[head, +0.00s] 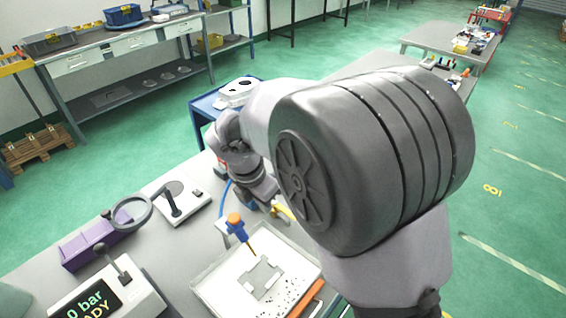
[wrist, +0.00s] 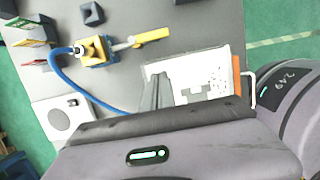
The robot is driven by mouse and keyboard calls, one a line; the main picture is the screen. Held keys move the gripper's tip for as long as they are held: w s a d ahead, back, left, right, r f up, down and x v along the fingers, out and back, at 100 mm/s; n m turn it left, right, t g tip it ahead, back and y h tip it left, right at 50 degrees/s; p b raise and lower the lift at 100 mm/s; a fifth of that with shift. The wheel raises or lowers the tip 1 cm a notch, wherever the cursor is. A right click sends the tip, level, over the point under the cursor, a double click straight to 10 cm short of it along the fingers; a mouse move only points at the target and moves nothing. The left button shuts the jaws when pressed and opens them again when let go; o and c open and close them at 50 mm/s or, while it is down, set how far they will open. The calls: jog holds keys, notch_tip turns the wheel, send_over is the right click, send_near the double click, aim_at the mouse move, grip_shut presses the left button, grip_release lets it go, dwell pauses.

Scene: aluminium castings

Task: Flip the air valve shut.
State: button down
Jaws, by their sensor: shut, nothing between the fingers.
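The air valve (wrist: 95,50) is a small yellow and blue block at the upper left of the wrist view. A blue hose (wrist: 66,82) runs from its left side. Its lever, with a yellow handle (wrist: 152,36), points right from the block. My gripper (wrist: 160,79) is shut and empty, with its fingertips below the handle in the picture and apart from it. In the head view a yellow part (head: 283,212), which may be the handle, shows beside my arm; my arm hides most of that area and the fingertips.
A white tray (head: 205,291) holds a grey casting (head: 262,279) and dark specks. An orange and blue tool (head: 237,226) stands over it. A magnifier (head: 134,212), purple bin (head: 85,250) and display box (head: 98,300) reading "0 bar" are at left. A blue cart (head: 203,104) stands behind.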

aim_at(284, 210)
jog(key=b+x, duration=0.2)
jog(key=x, duration=0.1)
jog(key=b+x, duration=0.1)
jog(key=x, duration=0.3)
jog(key=b+x, duration=0.2)
jog(key=x, duration=0.1)
jog(key=shift+s+f+b, duration=0.3)
jog(key=shift+f+b, duration=0.05)
jog(key=shift+f, duration=0.1)
jog(key=shift+w+d+r+b, duration=0.15)
jog(key=shift+w+d, duration=0.3)
jog(key=shift+w, duration=0.05)
jog(key=shift+w+d+r+b, duration=0.15)
jog(key=shift+w+d, duration=0.35)
jog(key=shift+w+d+r, duration=0.15)
jog(key=shift+w+d, duration=0.25)
jog(key=shift+r, duration=0.1)
